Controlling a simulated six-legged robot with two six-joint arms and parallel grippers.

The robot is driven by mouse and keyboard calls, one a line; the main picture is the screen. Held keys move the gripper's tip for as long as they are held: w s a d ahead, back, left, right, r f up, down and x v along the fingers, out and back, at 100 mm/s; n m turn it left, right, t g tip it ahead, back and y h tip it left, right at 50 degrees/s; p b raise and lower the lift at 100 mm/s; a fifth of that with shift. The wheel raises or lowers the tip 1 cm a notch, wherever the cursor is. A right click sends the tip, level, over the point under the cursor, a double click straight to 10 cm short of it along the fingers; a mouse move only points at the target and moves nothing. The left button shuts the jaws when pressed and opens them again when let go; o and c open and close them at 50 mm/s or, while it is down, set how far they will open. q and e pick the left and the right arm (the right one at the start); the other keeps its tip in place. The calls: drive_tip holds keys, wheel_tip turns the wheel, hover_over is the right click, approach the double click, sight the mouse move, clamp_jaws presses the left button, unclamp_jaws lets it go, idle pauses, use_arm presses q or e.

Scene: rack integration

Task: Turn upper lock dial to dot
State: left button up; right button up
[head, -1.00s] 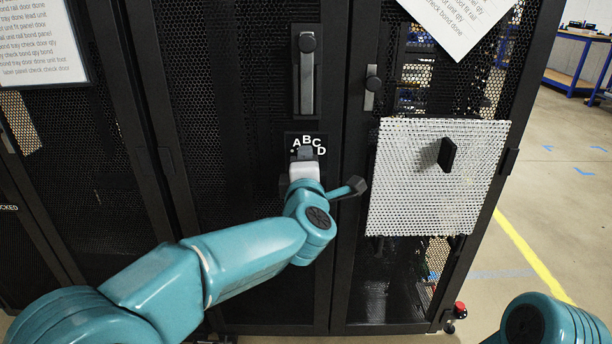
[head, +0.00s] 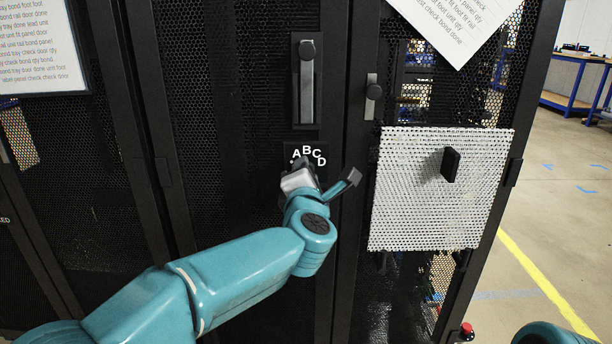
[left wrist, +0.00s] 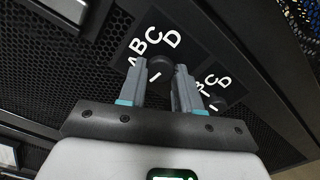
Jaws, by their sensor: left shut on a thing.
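The upper lock dial (left wrist: 160,68) is a small dark round knob on a black plate with white letters A, B, C, D in an arc. My left gripper (left wrist: 160,90) is shut on it, one finger on each side, in the left wrist view. In the head view my left gripper (head: 300,172) hides the dial, with the letters (head: 308,155) showing just above. My right gripper is out of view.
A second lettered dial (left wrist: 214,100) sits close beside my finger in the left wrist view. A door handle (head: 307,85) is above the plate. A white perforated panel (head: 415,235) with a black knob (head: 450,165) is to the right. Floor at the far right is clear.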

use_arm(q)
drive_tip(key=o, duration=1)
drive_tip(key=shift+o, duration=0.2)
drive_tip(key=s+p, duration=0.1)
drive_tip(key=s, duration=1.5)
drive_tip(key=shift+s, duration=0.2)
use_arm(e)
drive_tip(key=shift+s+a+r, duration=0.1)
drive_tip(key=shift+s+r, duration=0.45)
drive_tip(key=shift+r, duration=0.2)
